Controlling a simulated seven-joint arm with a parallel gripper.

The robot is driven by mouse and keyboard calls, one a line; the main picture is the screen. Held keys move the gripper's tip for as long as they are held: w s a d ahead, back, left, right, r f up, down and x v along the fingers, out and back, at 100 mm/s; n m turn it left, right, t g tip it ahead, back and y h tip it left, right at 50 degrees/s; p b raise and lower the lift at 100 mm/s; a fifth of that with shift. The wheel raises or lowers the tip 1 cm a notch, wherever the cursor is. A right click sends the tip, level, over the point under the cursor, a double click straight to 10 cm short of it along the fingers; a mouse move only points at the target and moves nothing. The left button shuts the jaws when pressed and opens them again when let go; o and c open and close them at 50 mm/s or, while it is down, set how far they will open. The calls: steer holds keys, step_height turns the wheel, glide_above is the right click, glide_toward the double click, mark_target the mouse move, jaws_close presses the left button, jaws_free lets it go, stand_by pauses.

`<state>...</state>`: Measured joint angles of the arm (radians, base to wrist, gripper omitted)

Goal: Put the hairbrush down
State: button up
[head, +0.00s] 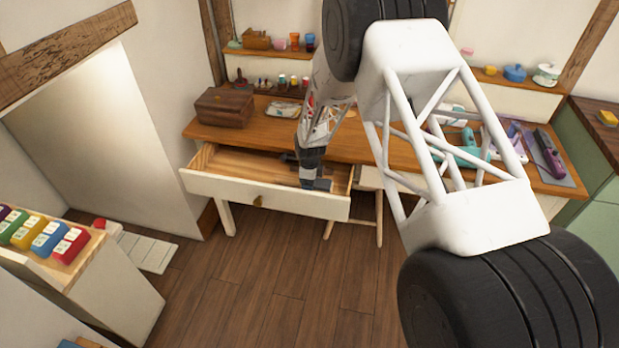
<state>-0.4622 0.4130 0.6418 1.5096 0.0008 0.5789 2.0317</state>
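A wooden desk (375,150) stands against the far wall, with its left drawer (265,192) pulled open. My gripper (316,180) points down at the right part of the open drawer. Its dark fingertips are small and partly hidden, so I cannot tell whether they are open or shut. A small dark shape shows just left of the gripper, over the drawer. I cannot tell whether it is part of the gripper or the hairbrush. I cannot make out the hairbrush for certain. The left part of the drawer's inside looks empty.
A brown wooden box (224,107) stands on the desk's left end. Teal and purple items lie on its right end. Shelves with small cups (295,41) hang above. Coloured blocks (47,237) sit on a surface at left. My white arm frame covers much of the right side.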

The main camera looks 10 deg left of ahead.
steer(key=shift+f, duration=0.65)
steer(key=shift+f, duration=0.6)
stand_by(0.4)
steer(key=o, duration=1.1)
steer(key=shift+o, duration=0.2)
steer(key=shift+r, duration=0.15)
steer(key=shift+r, duration=3.8)
